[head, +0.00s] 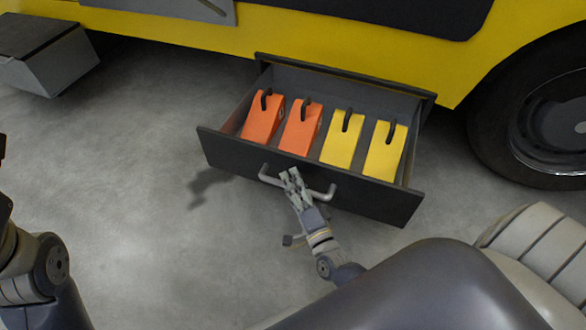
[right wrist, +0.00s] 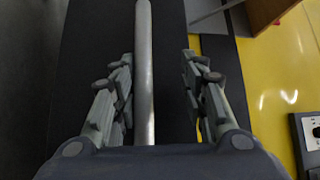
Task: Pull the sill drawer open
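The dark sill drawer (head: 375,203) stands out from under the yellow vehicle's side, open, with its inside showing in the head view. Two orange and two yellow wedge blocks with black handles lie in it. A light grey bar handle (head: 328,193) is on its front. My right gripper (head: 290,175) is at the handle's left half. In the right wrist view, its fingers (right wrist: 158,85) are apart on both sides of the handle bar (right wrist: 144,50), with a clear gap on the right side. My left arm shows at the left edge; its gripper is out of view.
The yellow vehicle body (head: 200,32) runs across the top, with a black wheel (head: 510,140) at the right. A grey box-like step (head: 60,68) sticks out at the upper left. The concrete floor (head: 140,170) left of the drawer is clear.

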